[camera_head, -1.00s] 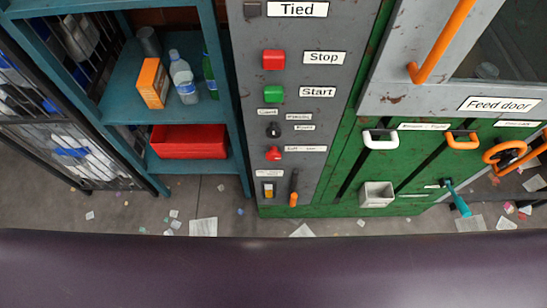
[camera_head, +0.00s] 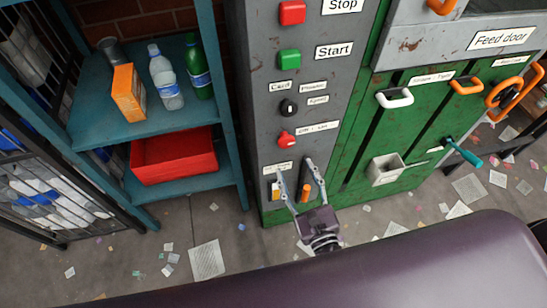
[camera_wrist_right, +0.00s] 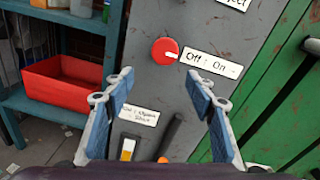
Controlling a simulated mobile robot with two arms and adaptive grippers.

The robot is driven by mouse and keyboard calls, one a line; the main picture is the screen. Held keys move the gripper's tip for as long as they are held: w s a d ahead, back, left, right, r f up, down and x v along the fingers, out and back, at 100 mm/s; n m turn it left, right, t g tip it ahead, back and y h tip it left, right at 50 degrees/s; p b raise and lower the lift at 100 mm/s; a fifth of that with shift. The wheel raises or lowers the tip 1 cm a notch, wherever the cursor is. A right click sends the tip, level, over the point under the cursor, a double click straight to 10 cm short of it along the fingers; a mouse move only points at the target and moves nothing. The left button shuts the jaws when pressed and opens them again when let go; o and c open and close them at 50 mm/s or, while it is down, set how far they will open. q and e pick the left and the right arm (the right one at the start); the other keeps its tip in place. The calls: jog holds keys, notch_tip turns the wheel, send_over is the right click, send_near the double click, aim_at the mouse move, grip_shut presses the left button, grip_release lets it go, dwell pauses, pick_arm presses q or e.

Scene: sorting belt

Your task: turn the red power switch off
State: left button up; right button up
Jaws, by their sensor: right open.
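The red power switch (camera_head: 286,138) is a round knob on the grey panel, beside a label reading "Off : On". In the right wrist view the switch (camera_wrist_right: 165,51) has a white pointer mark turned toward the label at its right. My right gripper (camera_head: 295,168) is open and empty, pointing up at the panel a little below the switch in the head view. In the right wrist view my right gripper (camera_wrist_right: 160,78) has its fingers spread, with the switch beyond the gap and just above the fingertips. It does not touch the switch. My left gripper is not in view.
A black knob (camera_head: 288,107), a green Start button (camera_head: 289,59) and a red button (camera_head: 292,12) sit above. An orange-ended lever (camera_head: 305,193) is close to the gripper. A teal shelf with a red bin (camera_head: 174,158) stands left. Green doors with handles are right.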

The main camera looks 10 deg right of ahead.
aim_at(287, 143)
jog(key=w+m, duration=0.1)
jog(key=w, duration=0.1)
jog(key=w+r+m+p, duration=0.1)
jog(key=w, duration=0.1)
jog(key=w+r+m, duration=0.1)
jog(key=w, duration=0.1)
jog(key=shift+w+a+r+h, duration=0.15)
jog(key=shift+w+h, duration=0.1)
jog(key=shift+h, duration=0.05)
jog(key=shift+w+p, duration=0.35)
jog(key=shift+w, duration=0.25)
jog(key=c, duration=1.1)
